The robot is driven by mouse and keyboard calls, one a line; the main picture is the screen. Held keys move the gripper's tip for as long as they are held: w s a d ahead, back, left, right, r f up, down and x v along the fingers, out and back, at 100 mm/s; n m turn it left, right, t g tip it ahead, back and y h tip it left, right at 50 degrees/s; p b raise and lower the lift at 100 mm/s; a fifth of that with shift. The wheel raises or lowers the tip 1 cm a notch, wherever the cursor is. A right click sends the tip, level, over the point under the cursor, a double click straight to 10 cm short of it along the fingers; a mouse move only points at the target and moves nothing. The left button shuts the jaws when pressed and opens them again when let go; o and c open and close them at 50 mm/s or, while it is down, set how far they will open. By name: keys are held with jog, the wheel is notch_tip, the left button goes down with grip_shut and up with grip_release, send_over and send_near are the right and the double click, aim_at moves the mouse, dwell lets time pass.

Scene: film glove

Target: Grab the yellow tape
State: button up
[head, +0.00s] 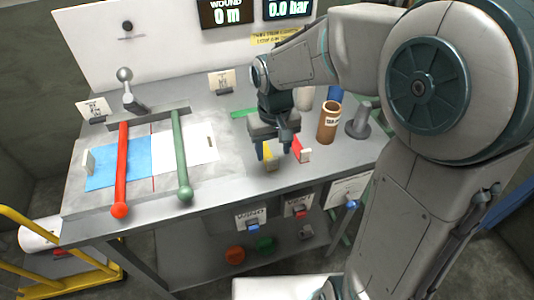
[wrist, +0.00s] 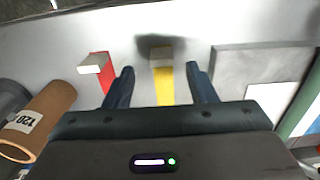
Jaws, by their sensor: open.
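The yellow tape (wrist: 164,85) is a flat yellow strip with a pale block at its end, on the grey table. In the wrist view it lies between the two open fingers of my gripper (wrist: 158,85), with a gap on each side. In the head view my gripper (head: 273,153) points down over the table, and part of the yellow tape (head: 271,162) shows between and below its fingers. The rest of the tape is hidden there by the gripper. Whether the fingers touch the table I cannot tell.
A red tape (head: 300,148) with a pale block lies just right of my gripper. A brown tube (head: 328,122) and a grey post (head: 360,121) stand farther right. A red rod (head: 121,170) and a green rod (head: 181,155) lie over sheets on the left. The table's front edge is close.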

aim_at(272, 160)
notch_tip(272, 160, down, 5)
jog(key=shift+a+r, duration=0.1)
jog(key=shift+r, duration=0.1)
jog(key=shift+c, duration=0.3)
jog(key=c, duration=1)
jog(key=shift+r, duration=0.1)
jog(key=shift+r, duration=0.5)
notch_tip(272, 160, up, 3)
jog(key=shift+w+r, duration=0.1)
jog(key=s+d+r, duration=0.2)
jog(key=s+r, duration=0.4)
jog(key=s, duration=0.5)
jog(key=shift+s+r, duration=0.3)
jog(key=shift+s, duration=0.05)
